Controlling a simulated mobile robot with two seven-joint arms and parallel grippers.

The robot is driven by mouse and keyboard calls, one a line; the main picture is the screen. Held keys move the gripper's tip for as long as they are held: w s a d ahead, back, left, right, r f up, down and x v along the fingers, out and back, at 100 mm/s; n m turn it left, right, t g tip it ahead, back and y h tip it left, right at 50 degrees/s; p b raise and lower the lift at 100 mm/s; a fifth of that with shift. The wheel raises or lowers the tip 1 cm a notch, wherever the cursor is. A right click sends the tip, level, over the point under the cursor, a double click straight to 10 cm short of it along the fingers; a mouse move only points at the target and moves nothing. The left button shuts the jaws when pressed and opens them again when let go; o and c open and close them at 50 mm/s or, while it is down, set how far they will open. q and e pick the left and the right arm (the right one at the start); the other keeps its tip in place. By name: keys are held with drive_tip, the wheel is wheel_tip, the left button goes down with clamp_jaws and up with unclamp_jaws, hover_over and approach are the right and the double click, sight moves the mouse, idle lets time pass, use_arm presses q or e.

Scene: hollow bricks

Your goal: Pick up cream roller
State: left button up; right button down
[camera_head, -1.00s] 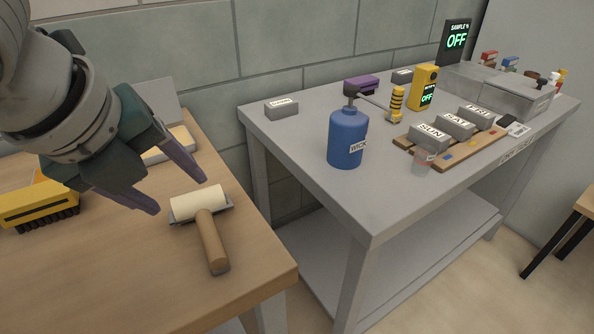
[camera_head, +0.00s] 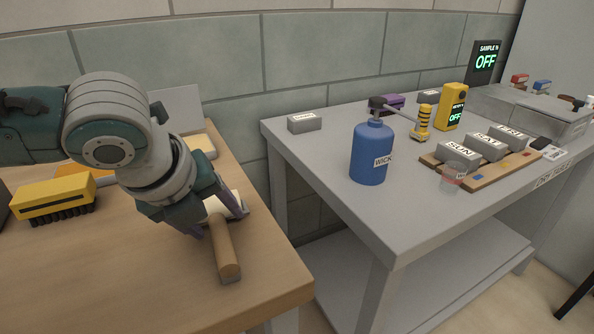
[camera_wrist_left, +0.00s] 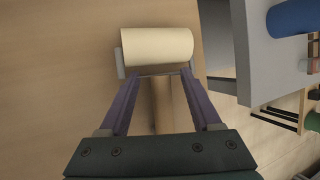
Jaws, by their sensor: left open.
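The cream roller lies on the wooden table, with its wooden handle (camera_head: 226,252) pointing toward the table's front edge. In the left wrist view its cream cylinder (camera_wrist_left: 157,48) lies just beyond the fingertips, and the handle runs back between the fingers. My left gripper (camera_head: 218,212) is open and reaches down over the roller, one finger on each side of the handle near the cylinder. It also shows in the left wrist view (camera_wrist_left: 158,80). I cannot tell whether the fingers touch the handle. In the head view the gripper hides part of the cylinder. My right gripper is out of view.
A yellow brush (camera_head: 54,198) lies on the wooden table (camera_head: 130,290) at left. A gap separates this table from a grey table (camera_head: 330,195) at right, which bears a blue bottle (camera_head: 369,158), labelled grey bricks (camera_head: 486,146) and a yellow meter (camera_head: 453,107).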

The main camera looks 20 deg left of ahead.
use_arm(q)
drive_tip(key=shift+c, duration=0.3)
clamp_jaws()
idle(0.4)
